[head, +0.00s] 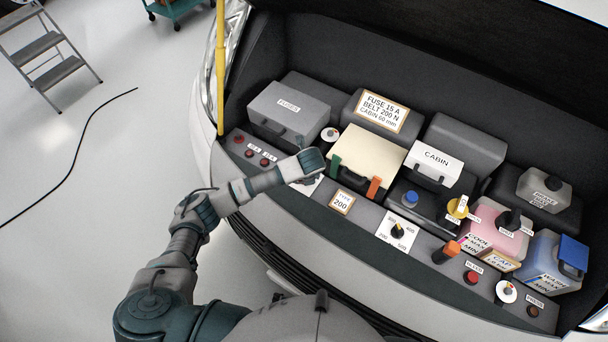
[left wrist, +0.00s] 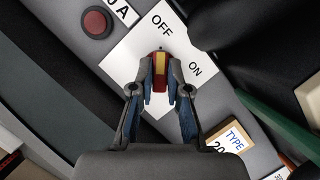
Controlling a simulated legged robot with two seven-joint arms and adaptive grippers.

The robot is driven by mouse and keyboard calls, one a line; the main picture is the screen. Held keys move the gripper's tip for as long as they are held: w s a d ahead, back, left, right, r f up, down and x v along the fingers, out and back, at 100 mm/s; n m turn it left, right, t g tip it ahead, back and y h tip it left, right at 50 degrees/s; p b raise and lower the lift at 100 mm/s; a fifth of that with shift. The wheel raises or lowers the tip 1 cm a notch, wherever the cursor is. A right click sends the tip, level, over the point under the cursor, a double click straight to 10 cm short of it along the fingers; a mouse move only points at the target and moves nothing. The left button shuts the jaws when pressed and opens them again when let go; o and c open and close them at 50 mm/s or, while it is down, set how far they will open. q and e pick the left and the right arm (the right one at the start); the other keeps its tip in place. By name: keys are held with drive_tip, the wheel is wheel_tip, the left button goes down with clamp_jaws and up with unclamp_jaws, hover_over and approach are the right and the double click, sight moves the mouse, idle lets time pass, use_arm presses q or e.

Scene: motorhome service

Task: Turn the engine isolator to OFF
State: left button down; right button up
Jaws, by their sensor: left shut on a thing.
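The engine isolator is a red knob with a yellow stripe (left wrist: 160,66) on a white plate (left wrist: 128,62) marked OFF and ON. The stripe runs up and down in the left wrist view, its upper end towards OFF; ON is to its right. My left gripper (left wrist: 160,84) is shut on the knob, one finger on each side. In the head view my left gripper (head: 312,164) covers the knob, and only part of the white plate (head: 308,186) shows. My right gripper is not in view.
A red button (left wrist: 96,23) lies beside the plate. The TYPE 200 card (head: 342,202) and a cream-lidded box with a green strip (head: 370,158) are to the right. The fuse box (head: 288,112) stands behind. A yellow pole (head: 220,70) rises at the left edge.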

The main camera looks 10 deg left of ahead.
use_arm(q)
drive_tip(key=shift+w+r, duration=0.25)
drive_tip(key=shift+r, duration=0.05)
drive_tip(key=c, duration=1.3)
unclamp_jaws()
drive_tip(key=shift+o, duration=0.8)
drive_tip(key=shift+f, duration=0.25)
drive_tip(key=v, duration=1.2)
drive_tip(key=shift+f, duration=0.1)
